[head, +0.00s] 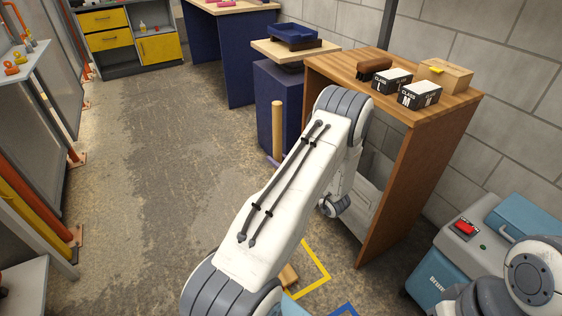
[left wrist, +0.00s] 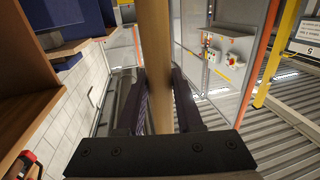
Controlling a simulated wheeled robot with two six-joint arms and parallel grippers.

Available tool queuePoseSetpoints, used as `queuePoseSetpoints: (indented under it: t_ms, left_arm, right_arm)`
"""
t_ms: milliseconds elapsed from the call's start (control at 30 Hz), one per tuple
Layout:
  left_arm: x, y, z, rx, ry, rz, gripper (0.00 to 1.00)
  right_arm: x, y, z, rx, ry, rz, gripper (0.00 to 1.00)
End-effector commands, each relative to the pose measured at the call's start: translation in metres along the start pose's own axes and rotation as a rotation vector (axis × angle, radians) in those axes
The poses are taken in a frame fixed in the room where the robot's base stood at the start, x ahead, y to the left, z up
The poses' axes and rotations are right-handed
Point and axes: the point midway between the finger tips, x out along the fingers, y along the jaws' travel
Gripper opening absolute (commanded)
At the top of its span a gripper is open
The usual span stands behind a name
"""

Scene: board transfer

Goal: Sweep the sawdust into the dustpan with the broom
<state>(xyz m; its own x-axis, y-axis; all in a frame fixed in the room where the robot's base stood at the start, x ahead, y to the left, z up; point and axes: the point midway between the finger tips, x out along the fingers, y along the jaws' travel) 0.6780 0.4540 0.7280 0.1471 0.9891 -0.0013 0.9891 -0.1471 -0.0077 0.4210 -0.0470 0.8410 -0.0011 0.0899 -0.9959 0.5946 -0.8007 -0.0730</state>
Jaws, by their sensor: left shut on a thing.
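A light wooden pole, the broom handle (head: 277,125), stands upright left of my left forearm, and its lower length passes behind that arm. In the left wrist view the handle (left wrist: 156,50) runs between the two dark fingers of my left gripper (left wrist: 158,105), which is shut on it. In the head view a purple finger part (head: 272,160) shows against the handle; the arm hides the rest of the gripper. A small wooden piece (head: 289,274), perhaps the broom head, shows low beside the arm. I cannot make out the sawdust or dustpan. My right gripper is out of view.
A wooden shelf unit (head: 408,190) with a brush and boxes on top stands close right of my left arm. A blue machine (head: 432,275) is at lower right. Yellow tape (head: 318,268) marks the floor. The worn floor (head: 150,200) at left is clear.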

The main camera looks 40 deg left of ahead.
Motion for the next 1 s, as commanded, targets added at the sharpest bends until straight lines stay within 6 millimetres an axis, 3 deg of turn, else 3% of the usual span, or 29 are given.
queuePoseSetpoints:
  t_ms: [33, 333, 800, 1000]
  left_arm:
    - [-0.001, 0.002, -0.015, -0.007, 0.003, 0.003, 0.00]
    - [-0.001, 0.002, -0.054, -0.007, 0.003, 0.003, 0.00]
    - [0.000, 0.001, -0.058, -0.008, 0.003, 0.004, 0.00]
    - [-0.011, 0.014, -0.061, -0.008, 0.003, 0.068, 0.00]
  right_arm:
    - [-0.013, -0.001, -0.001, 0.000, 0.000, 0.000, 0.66]
    - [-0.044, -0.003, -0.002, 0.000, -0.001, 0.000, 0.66]
    - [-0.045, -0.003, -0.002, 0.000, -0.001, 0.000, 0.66]
    - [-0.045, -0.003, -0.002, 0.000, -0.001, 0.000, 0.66]
